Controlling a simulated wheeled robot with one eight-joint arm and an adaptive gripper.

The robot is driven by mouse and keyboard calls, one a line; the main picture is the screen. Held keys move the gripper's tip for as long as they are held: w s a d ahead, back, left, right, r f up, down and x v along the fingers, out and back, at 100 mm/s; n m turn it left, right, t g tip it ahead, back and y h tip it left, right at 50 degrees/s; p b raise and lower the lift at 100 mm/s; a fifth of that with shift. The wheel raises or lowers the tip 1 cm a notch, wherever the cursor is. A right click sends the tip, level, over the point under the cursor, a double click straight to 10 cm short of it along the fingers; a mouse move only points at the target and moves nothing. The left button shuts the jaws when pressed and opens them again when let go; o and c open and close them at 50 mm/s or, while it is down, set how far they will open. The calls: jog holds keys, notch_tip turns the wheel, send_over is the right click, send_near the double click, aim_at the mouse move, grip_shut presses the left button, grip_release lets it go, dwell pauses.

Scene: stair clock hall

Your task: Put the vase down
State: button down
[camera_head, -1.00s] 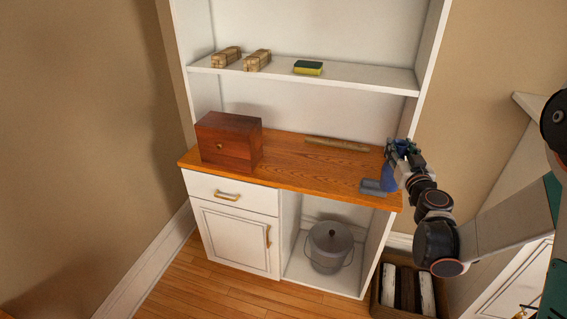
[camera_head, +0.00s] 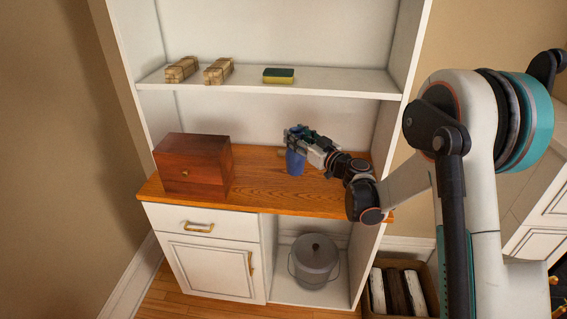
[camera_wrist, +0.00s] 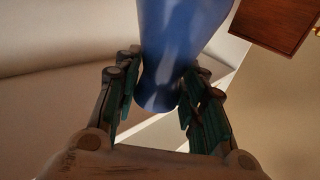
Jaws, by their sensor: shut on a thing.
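The blue vase (camera_head: 295,163) is below my gripper (camera_head: 298,139), over the middle of the wooden counter (camera_head: 262,196). I cannot tell whether its lower end touches the counter. In the wrist view the vase (camera_wrist: 183,40) lies between both fingers of my gripper (camera_wrist: 160,85), which is shut on it. The fingers hide part of the vase in the head view.
A dark wooden box (camera_head: 193,163) stands left on the counter. The shelf above holds two wrapped bundles (camera_head: 182,69) and a green-yellow sponge-like block (camera_head: 278,75). A grey lidded pot (camera_head: 314,261) stands below. Bare counter lies between box and vase.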

aim_at(303, 161)
notch_tip(303, 161, down, 8)
jog(key=b, duration=0.3)
jog(key=c, duration=1)
grip_release()
